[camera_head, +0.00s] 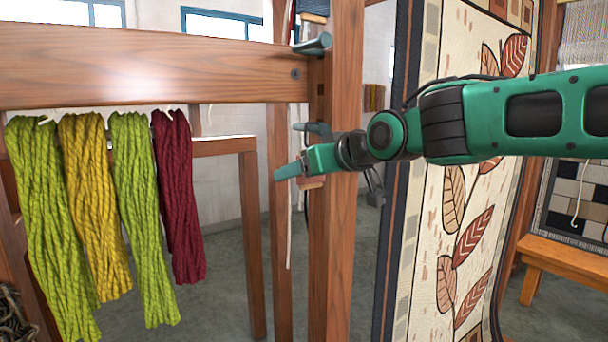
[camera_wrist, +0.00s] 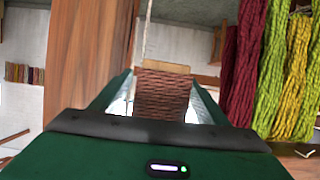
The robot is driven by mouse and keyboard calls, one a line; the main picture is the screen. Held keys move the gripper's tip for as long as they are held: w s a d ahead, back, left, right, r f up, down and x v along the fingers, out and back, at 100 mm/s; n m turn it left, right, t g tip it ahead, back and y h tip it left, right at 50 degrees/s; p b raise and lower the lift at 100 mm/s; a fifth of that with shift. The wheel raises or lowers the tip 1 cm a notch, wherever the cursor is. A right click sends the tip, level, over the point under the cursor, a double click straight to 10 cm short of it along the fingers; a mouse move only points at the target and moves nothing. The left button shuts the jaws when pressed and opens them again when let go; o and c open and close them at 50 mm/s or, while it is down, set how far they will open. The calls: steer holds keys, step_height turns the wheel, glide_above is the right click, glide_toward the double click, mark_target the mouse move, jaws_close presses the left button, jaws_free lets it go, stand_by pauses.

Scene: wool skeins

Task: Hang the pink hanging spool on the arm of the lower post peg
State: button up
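The pink hanging spool (camera_wrist: 161,95) shows in the wrist view as a reddish, ribbed body with a pale wooden end and a cord. It sits between the two fingers of my gripper (camera_wrist: 160,88), which look closed against its sides. In the head view my gripper (camera_head: 288,171) is in front of the wooden post and hides most of the spool; its wooden end (camera_head: 312,184) shows just below. The lower post peg (camera_head: 318,129), grey, sticks out of the post a little above my gripper.
An upper grey peg (camera_head: 313,45) juts from the same post (camera_head: 338,240). Green, yellow and dark red wool skeins (camera_head: 178,195) hang at the left below a wooden beam (camera_head: 150,65). A leaf-patterned rug (camera_head: 455,200) hangs right of the post.

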steer(key=v, duration=1)
steer(key=s+d+f+m+g+h, duration=0.2)
steer(key=s+d+f+m+h, duration=0.2)
steer(key=d+f, duration=0.75)
steer(key=s+d+f+m+g+h, duration=0.35)
steer(key=d+f, duration=0.55)
steer(key=d, duration=0.5)
steer(key=s+d+f+m+g, duration=0.2)
steer(key=s+d+f, duration=0.1)
steer(key=s, duration=0.4)
steer(key=s+d+f+m+g, duration=0.1)
steer(key=s+d+f+g, duration=0.1)
steer(key=s+f, duration=0.3)
steer(key=s+d+f+m+g, duration=0.2)
steer(key=s+d+f, duration=0.2)
steer(key=s, duration=0.5)
steer(key=shift+m, duration=0.35)
steer(key=shift+d, duration=0.1)
